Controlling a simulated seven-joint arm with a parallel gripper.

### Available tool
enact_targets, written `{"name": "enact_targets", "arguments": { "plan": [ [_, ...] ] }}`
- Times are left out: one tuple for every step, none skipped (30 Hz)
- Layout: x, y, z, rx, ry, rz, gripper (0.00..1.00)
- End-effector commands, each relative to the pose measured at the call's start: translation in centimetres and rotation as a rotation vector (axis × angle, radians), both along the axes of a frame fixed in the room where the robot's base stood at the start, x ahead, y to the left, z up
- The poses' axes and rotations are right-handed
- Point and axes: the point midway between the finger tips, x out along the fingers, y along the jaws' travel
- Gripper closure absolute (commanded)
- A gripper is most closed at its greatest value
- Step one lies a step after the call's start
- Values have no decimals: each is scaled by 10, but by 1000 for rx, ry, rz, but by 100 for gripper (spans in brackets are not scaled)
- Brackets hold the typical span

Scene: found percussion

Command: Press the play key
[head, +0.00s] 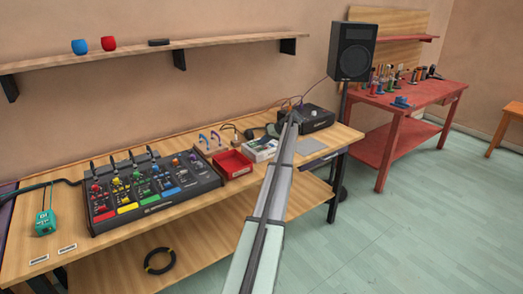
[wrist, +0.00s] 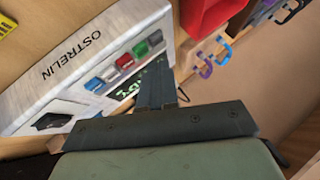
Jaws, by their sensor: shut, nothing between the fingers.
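A white device (wrist: 75,65) marked OSTRELIN fills the left of the wrist view. It also shows on the bench in the head view (head: 258,149), left of my arm. I cannot read which one is the play key. A dark display (wrist: 128,97) with green lettering lies beside the row, partly hidden by my fingers. My gripper (wrist: 156,72) is shut and empty, its tips close to the keys; contact cannot be told.
A red tray (head: 232,164) sits left of the white device. A black box (head: 318,118) stands behind my arm, and a mixer-like console (head: 150,190) with coloured pads is at the left. A speaker (head: 353,52) stands beyond the bench.

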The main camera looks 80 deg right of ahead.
Motion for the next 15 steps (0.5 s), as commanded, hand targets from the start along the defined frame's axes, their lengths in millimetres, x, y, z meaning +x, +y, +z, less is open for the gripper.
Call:
{"name": "enact_targets", "arguments": {
  "plan": [
    [0,0,0,0,0,0,100],
    [0,0,0,0,0,0,100],
    [0,0,0,0,0,0,100],
    [0,0,0,0,0,0,100],
    [0,0,0,0,0,0,100],
    [0,0,0,0,0,0,100],
    [0,0,-1,0,0,0,100],
    [0,0,-1,0,0,0,100],
    [0,0,-2,0,0,0,100],
    [0,0,-3,0,0,0,100],
    [0,0,-4,0,0,0,100],
    [0,0,-5,0,0,0,100],
    [0,0,-6,0,0,0,100],
    [0,0,-7,0,0,0,100],
    [0,0,-8,0,0,0,100]
  ]
}}
